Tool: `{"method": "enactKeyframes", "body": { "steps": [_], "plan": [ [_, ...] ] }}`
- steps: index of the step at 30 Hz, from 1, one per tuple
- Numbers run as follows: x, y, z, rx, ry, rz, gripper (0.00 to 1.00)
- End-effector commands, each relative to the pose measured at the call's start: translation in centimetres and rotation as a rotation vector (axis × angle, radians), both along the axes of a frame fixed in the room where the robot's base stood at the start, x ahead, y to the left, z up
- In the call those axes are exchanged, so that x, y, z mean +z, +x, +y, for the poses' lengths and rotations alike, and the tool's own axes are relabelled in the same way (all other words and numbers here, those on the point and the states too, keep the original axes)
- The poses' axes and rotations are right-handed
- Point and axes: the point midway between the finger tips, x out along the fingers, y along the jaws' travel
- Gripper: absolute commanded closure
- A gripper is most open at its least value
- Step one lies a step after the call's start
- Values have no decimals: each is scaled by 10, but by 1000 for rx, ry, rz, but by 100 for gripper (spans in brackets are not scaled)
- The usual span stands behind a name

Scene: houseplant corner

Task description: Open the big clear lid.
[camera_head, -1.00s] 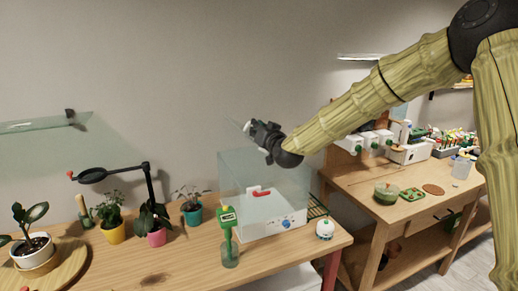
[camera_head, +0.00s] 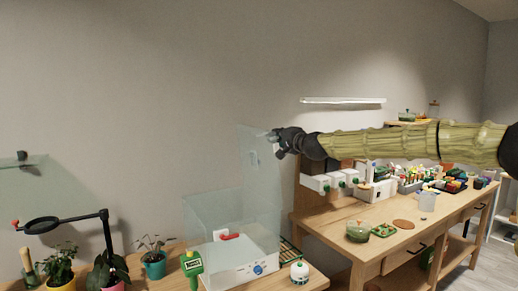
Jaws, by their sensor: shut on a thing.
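The big clear lid (camera_head: 258,178) is a see-through panel. It stands raised, close to upright, above the right side of a clear-walled box (camera_head: 205,212) with a white base. My gripper (camera_head: 270,136) is at the lid's upper right edge and is shut on it; the fingertips are small and the exact grip is hard to see. A red-handled item (camera_head: 230,237) shows inside the box through the clear walls. My arm reaches in from the right.
A green-and-white meter (camera_head: 192,267) stands in front of the box, and a small white round device (camera_head: 299,272) to its right. Potted plants (camera_head: 153,258) and a black magnifier arm (camera_head: 107,235) are at left. A second bench (camera_head: 400,240) stands right; a wall shelf (camera_head: 343,100) hangs above.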

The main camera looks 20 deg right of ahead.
Motion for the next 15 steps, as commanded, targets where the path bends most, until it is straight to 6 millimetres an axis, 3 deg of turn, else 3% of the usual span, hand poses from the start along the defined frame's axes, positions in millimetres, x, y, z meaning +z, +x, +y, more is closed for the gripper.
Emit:
{"method": "enactKeyframes", "body": {
  "steps": [1, 6, 15],
  "plan": [
    [-14, 2, -14, -4, 35, 15, 100],
    [-18, 8, -42, -2, 143, 38, 100],
    [-25, 14, -67, 1, 254, 63, 100]
  ]
}}
